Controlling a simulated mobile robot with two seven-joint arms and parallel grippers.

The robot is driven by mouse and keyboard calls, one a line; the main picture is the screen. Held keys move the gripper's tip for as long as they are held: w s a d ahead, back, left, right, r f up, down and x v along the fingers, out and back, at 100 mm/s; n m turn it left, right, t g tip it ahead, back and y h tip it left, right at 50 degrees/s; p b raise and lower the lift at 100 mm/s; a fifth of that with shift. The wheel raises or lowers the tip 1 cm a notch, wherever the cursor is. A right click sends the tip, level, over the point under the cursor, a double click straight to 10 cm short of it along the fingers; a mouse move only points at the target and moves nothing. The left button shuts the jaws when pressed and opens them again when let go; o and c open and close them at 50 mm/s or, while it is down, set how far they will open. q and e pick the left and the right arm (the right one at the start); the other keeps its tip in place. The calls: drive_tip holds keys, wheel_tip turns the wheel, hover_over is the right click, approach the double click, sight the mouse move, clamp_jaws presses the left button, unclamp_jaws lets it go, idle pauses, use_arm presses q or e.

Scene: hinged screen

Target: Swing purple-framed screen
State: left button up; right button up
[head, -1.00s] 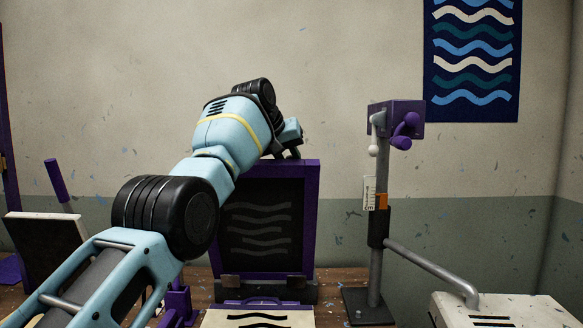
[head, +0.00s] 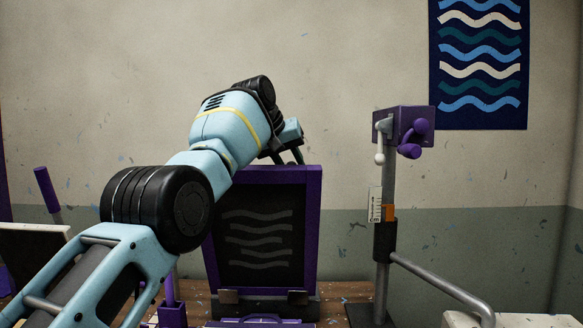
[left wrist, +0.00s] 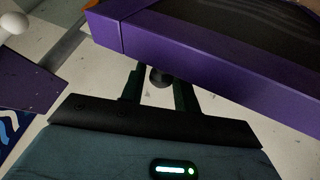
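The purple-framed screen (head: 314,225) stands upright at the middle of the head view. Its dark mesh (head: 260,215) carries grey wavy lines, and brackets sit at its lower edge. My left gripper (head: 288,157) is at the screen's top edge, its fingers apart. In the left wrist view, the purple frame (left wrist: 200,60) crosses just past the fingertips. A dark round knob (left wrist: 160,77) shows between the open left fingers (left wrist: 159,92), with light gaps beside it. I cannot tell whether a finger touches the knob or frame. My right gripper is not in view.
A grey post (head: 384,265) with a purple head (head: 404,124) stands right of the screen. A bent grey pipe (head: 440,285) runs toward a white block (head: 535,320) at lower right. A purple handle (head: 47,189) stands at left. A wave poster (head: 480,65) hangs on the wall.

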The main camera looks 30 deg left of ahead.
use_arm(q)
drive_tip(key=shift+o, duration=1)
drive_tip(key=shift+w+f, duration=0.1)
drive_tip(key=shift+f, duration=0.1)
drive_tip(key=shift+b+v, duration=0.7)
drive_tip(key=shift+v, duration=0.1)
drive_tip(key=v, duration=0.5)
drive_tip(key=shift+a+r, duration=0.1)
drive_tip(key=shift+r, duration=0.15)
drive_tip(key=shift+s+r, duration=0.3)
drive_tip(key=shift+s, duration=0.1)
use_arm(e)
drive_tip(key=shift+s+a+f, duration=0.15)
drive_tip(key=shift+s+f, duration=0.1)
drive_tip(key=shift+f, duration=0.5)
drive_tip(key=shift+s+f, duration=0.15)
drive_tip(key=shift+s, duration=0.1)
